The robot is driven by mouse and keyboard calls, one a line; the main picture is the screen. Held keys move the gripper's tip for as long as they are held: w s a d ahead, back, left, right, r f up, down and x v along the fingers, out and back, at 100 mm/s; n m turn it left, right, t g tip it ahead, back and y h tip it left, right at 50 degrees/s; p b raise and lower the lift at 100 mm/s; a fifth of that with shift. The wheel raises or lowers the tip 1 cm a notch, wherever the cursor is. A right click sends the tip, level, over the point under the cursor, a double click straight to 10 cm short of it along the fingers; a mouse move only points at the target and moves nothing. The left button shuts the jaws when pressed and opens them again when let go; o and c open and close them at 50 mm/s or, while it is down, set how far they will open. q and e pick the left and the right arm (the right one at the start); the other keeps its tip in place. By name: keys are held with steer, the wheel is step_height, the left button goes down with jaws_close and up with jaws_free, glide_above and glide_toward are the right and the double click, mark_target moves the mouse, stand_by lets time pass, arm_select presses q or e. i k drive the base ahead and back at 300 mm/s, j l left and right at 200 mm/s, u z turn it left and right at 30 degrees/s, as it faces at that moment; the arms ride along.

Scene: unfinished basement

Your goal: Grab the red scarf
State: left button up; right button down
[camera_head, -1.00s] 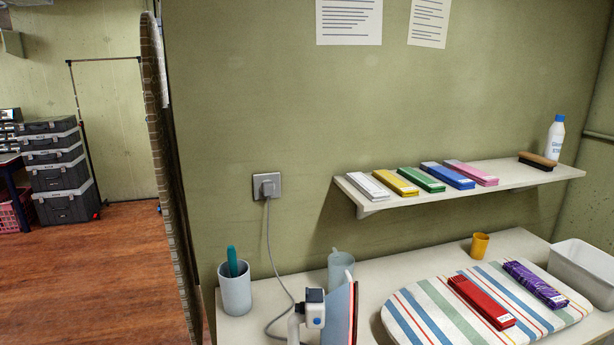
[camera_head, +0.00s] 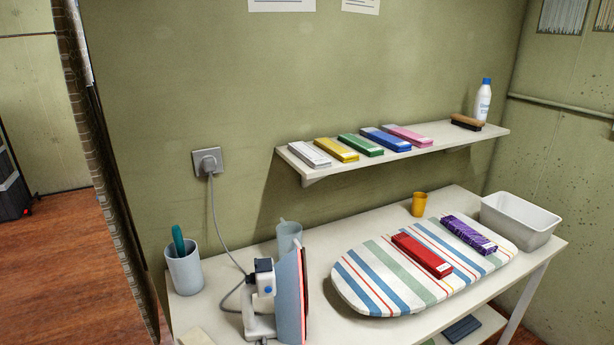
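The red scarf (camera_head: 422,255) is a flat, folded red strip with a small white label at its near end. It lies on the striped ironing board (camera_head: 372,284), right of its middle. A folded purple patterned scarf (camera_head: 468,234) lies to its right on the same board, with a gap between them. Neither of my grippers shows in the head view.
An iron (camera_head: 290,297) stands upright left of the board, its cord running to a wall socket (camera_head: 207,161). Cups (camera_head: 184,271) stand nearby, with an orange cup (camera_head: 418,204) behind the board. A white bin (camera_head: 519,220) is at right. A wall shelf (camera_head: 318,172) above holds several folded scarves, a brush and a bottle.

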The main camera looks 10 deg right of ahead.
mark_target(437, 267)
steer(key=l+u, duration=0.4)
steer(key=l, duration=1.2)
